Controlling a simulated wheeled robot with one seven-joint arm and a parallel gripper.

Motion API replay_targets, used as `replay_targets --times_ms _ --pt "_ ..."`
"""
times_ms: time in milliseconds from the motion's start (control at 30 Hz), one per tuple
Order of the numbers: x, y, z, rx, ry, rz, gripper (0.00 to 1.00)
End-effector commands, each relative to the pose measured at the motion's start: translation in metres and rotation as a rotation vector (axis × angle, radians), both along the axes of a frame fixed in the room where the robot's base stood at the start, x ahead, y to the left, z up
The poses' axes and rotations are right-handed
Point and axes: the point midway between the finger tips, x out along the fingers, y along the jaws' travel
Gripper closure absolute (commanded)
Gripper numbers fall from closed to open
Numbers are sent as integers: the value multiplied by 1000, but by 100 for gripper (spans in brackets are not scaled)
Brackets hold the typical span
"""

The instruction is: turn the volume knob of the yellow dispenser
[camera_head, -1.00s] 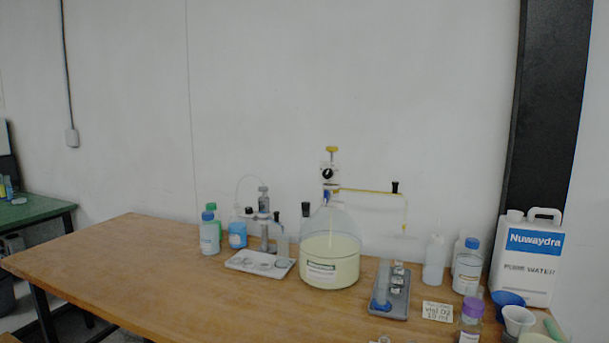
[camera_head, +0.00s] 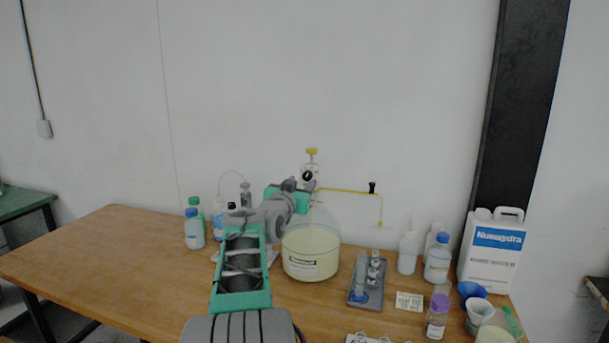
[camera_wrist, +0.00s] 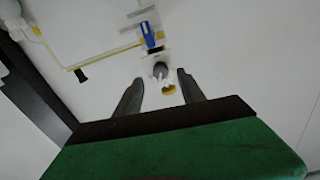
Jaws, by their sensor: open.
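The dispenser stands on a large round glass flask (camera_head: 310,257) of pale yellow liquid, with a yellow top (camera_head: 311,151) and a thin yellow side tube (camera_head: 345,190). Its dark round volume knob (camera_head: 307,176) faces me on the white head. In the wrist view the knob (camera_wrist: 160,70) appears between the fingertips, with the yellow top (camera_wrist: 168,90) below it and a blue part (camera_wrist: 148,35) above. My gripper (camera_wrist: 160,76) is open, one finger on each side of the knob in that picture. I cannot tell whether either finger touches it. In the head view my gripper (camera_head: 308,186) is at the dispenser head.
Blue- and green-capped bottles (camera_head: 194,230) stand left of my arm. A grey tray (camera_head: 366,296) with small glassware, a handwritten card (camera_head: 409,301), more bottles and a white canister (camera_head: 493,252) are on the right. The table's left part (camera_head: 110,260) is clear.

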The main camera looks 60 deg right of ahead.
Motion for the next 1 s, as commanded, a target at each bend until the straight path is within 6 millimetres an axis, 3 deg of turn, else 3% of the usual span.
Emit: replay_targets --times_ms 200,500,1000 --pt "5 -35 2 2 1 -1 53" --pt "7 -40 0 2 0 2 53" --pt "7 -40 0 2 0 2 93"
